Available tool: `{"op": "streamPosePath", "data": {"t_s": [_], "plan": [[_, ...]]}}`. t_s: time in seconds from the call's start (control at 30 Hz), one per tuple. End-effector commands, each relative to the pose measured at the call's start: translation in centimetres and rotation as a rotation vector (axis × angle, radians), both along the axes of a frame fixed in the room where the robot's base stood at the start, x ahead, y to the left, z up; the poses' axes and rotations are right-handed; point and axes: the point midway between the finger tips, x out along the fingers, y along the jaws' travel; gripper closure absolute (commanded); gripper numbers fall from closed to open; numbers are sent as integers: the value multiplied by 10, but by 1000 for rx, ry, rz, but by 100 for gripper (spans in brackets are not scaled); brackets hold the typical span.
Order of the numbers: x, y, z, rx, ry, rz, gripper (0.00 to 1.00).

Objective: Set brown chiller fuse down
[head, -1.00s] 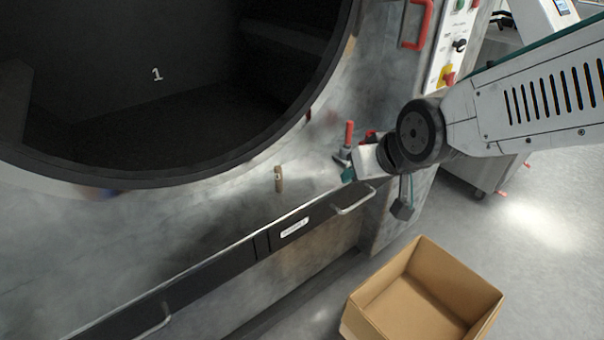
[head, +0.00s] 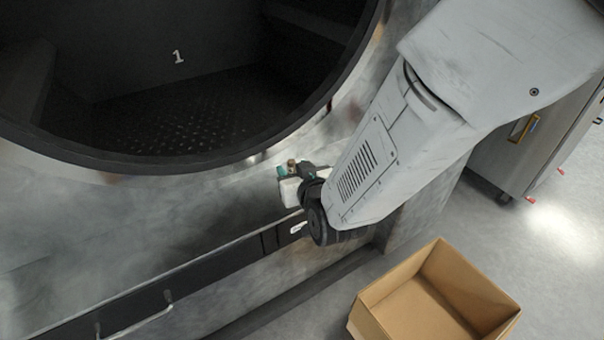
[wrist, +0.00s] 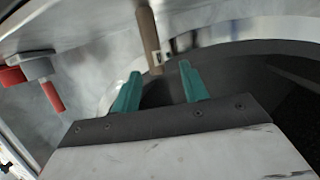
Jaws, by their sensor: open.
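The brown chiller fuse (wrist: 148,35) is a short brown cylinder with a small pale label with dark marks near one end. In the wrist view that end shows between the teal fingertips of my gripper (wrist: 160,70), which are apart with a gap on either side. In the head view only a small brown part of the fuse (head: 291,164) shows at my gripper (head: 293,169), by the grey metal front below the round opening. I cannot tell whether the fingers reach around the fuse or stop just short of it.
The large round dark chamber (head: 200,110) with a "1" inside is at the upper left. A drawer handle (head: 140,318) juts out below. An open cardboard box (head: 385,283) stands on the floor at lower right. Red-tipped fittings (wrist: 52,96) are at left in the wrist view.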

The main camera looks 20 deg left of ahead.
Motion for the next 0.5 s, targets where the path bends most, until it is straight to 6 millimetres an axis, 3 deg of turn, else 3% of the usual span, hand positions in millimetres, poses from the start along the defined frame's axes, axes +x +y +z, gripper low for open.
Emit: {"op": "streamPosePath", "data": {"t_s": [0.2,0.5], "plan": [[27,16,-11,-1,1,-4,56],[33,20,-13,-1,1,-4,56]]}}
